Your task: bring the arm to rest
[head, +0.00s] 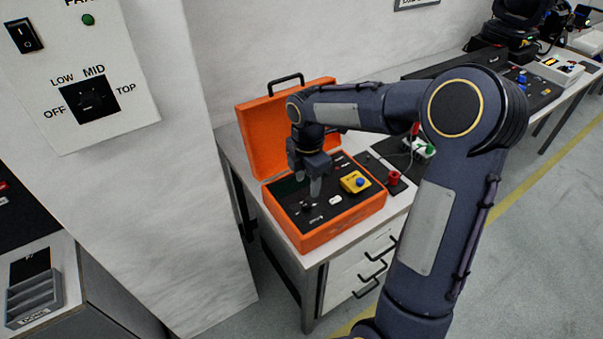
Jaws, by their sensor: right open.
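My right arm comes in from the lower right and bends over the bench. My right gripper (312,187) points down above the black panel of an open orange case (318,236). Its two fingers are apart with nothing seen between them. A small dark knob (307,206) on the panel lies just below the fingertips; I cannot tell whether they touch it. A yellow box with a blue button (356,182) sits on the panel to the right of the gripper. My left gripper is not in view.
The case's raised orange lid (262,130) stands behind the gripper. A white pillar (170,190) with a control plate (85,75) stands close on the left. A red button (394,178) is on the bench (310,275) to the right. More benches run along the wall.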

